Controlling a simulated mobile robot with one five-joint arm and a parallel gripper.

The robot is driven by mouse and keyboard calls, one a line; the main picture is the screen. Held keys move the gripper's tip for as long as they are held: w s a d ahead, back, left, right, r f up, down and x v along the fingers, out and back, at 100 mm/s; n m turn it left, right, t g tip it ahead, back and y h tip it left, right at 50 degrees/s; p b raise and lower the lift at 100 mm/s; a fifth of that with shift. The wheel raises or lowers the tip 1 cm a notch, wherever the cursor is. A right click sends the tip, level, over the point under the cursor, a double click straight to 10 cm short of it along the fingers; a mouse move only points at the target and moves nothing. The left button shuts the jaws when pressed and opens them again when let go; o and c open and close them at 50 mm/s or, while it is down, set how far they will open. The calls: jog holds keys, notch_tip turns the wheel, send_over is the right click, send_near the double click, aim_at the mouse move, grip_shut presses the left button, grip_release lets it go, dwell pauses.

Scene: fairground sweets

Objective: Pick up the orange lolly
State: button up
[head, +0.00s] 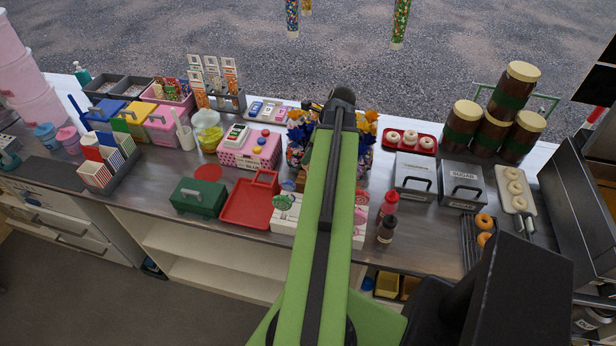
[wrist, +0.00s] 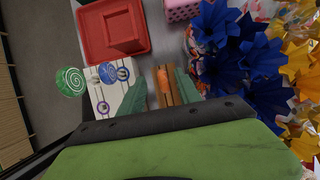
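In the wrist view my gripper (wrist: 161,92) shows two teal fingers set apart. Between them is a brown wooden-looking piece (wrist: 153,90) with a narrow orange patch (wrist: 163,77); I cannot tell whether the orange is a lolly seen edge-on. Neither finger clearly touches it. In the head view my arm covers the gripper and the middle of the white stand (head: 284,226). A green lolly (head: 281,202) and a pink lolly (head: 360,215) show beside the arm.
A red tray (head: 245,205) lies left of the stand, with a dark green box (head: 200,198) beyond it. Blue and orange foil pinwheels crowd close to the right of the fingers (wrist: 240,60). The counter's front edge is near.

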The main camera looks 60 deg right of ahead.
aim_at(304, 168)
jog(key=shift+b+x, duration=0.3)
jog(key=shift+x, duration=0.75)
notch_tip(304, 168, down, 5)
jog(key=b, duration=0.5)
jog(key=shift+w+d, duration=0.1)
jog(key=shift+w, duration=0.05)
jog(key=shift+w+f, duration=0.2)
jog(key=shift+f, duration=0.1)
jog(key=shift+r, duration=0.2)
grip_shut()
